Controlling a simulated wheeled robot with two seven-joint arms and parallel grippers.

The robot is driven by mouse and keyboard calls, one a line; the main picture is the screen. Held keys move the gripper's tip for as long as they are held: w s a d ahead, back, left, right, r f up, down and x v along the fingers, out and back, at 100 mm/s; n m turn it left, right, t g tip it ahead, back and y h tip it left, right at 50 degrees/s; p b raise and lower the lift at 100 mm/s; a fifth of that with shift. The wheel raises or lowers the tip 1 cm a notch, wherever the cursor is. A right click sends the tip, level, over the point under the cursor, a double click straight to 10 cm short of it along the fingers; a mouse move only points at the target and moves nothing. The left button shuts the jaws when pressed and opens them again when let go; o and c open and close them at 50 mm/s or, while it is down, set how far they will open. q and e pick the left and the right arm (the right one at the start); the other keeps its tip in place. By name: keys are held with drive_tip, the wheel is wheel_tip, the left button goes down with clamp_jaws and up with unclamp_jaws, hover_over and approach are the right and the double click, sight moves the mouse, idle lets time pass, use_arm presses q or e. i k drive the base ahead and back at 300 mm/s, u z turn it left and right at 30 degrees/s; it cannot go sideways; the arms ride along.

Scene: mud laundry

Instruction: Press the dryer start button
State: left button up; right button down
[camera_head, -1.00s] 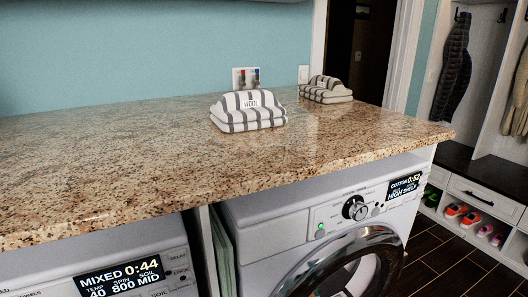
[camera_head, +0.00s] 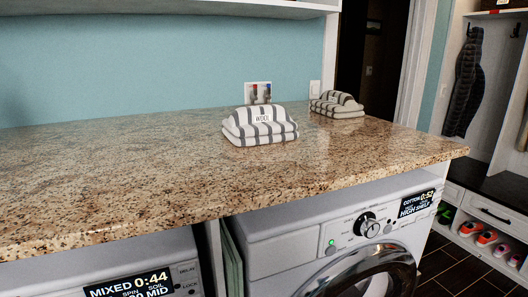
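Two white front-loading machines stand under the granite counter. I cannot tell for certain which one is the dryer. Neither gripper is in view.
The granite counter (camera_head: 120,185) overhangs both machines. Shoes (camera_head: 486,238) sit in cubbies under a bench at right. Dark floor (camera_head: 450,272) is clear beside the right machine.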

sight(388, 229)
drive_tip(key=k, duration=1.3)
drive_tip(key=z, duration=0.65)
drive_tip(key=i, duration=0.6)
drive_tip(key=z, duration=0.65)
drive_tip(key=i, duration=0.85)
drive_tip(key=u, duration=0.9)
drive_tip(key=i, duration=0.5)
drive_tip(key=u, duration=0.5)
